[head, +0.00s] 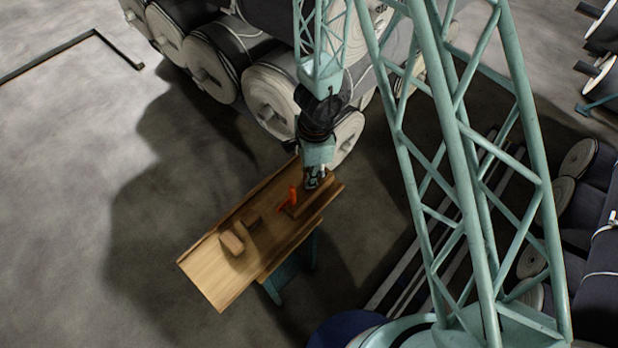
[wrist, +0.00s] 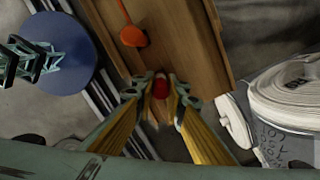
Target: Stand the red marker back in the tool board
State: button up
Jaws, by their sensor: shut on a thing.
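My gripper (head: 313,184) is over the right end of the wooden table in the head view. That orange tool also shows in the wrist view (wrist: 133,37). I cannot see whether the marker touches the board.
The wooden table (head: 215,272) has a raised back edge. Wooden blocks (head: 232,243) sit on its left half, and its left front end is bare. Large grey rolls (head: 270,97) are stacked close behind the table. A blue round object (wrist: 55,50) shows in the wrist view.

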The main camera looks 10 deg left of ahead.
jog(key=shift+f+b, duration=0.55)
jog(key=o, duration=0.8)
jog(key=shift+o, duration=0.2)
jog(key=shift+r, duration=1.2)
jog(key=shift+w+d+r, duration=0.1)
jog(key=shift+d+r, duration=0.05)
jog(key=shift+r, duration=2.25)
jog(key=shift+w+d+r, duration=0.1)
jog(key=shift+d+r, duration=0.05)
jog(key=shift+r, duration=2.25)
jog(key=shift+r, duration=0.1)
